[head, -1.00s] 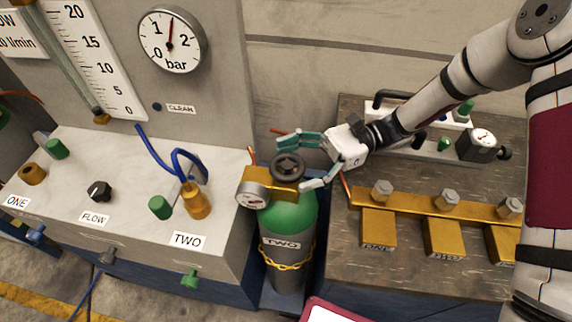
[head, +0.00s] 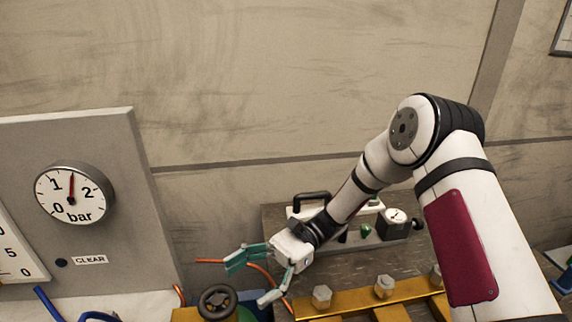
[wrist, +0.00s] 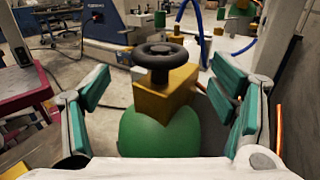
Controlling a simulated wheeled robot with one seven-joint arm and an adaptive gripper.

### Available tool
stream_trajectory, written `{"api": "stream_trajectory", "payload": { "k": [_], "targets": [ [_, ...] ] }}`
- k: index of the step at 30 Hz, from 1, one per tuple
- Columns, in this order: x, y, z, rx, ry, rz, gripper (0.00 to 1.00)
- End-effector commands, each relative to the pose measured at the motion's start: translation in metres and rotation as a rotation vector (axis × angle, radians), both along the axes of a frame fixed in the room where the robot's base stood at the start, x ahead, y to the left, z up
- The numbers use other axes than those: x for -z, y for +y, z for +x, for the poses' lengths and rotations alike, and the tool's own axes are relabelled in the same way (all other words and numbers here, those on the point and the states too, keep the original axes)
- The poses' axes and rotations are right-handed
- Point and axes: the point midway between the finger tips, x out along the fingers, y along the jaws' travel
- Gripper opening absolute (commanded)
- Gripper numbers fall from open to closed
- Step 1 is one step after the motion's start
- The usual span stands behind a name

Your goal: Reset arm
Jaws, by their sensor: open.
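My arm (head: 345,205) reaches down and left from the right side of the head view. My gripper (head: 248,280) is open, with teal finger pads spread apart and nothing between them. In the head view it is up and right of a black handwheel (head: 217,302) on a gas cylinder's brass valve. In the wrist view my gripper (wrist: 165,105) has its fingers on either side of the brass valve block (wrist: 165,92), black handwheel (wrist: 160,58) and green cylinder top (wrist: 158,135). I see no finger touching the wheel.
A panel with a round bar gauge (head: 74,194) stands at the left. A bench at the right carries a brass manifold (head: 350,300) with hex fittings and a small device with a dial (head: 394,224). The wall behind is bare. An orange hose (head: 262,272) runs behind my gripper.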

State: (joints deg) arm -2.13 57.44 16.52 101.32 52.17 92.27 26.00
Motion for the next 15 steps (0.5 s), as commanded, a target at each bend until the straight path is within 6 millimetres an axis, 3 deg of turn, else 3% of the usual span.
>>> {"api": "stream_trajectory", "payload": {
  "k": [5, 15],
  "targets": [
    [-0.019, -0.014, -0.005, -0.030, -0.124, -0.040, 0.79],
    [-0.070, -0.076, -0.029, -0.135, -0.565, -0.193, 0.79]
  ]
}}
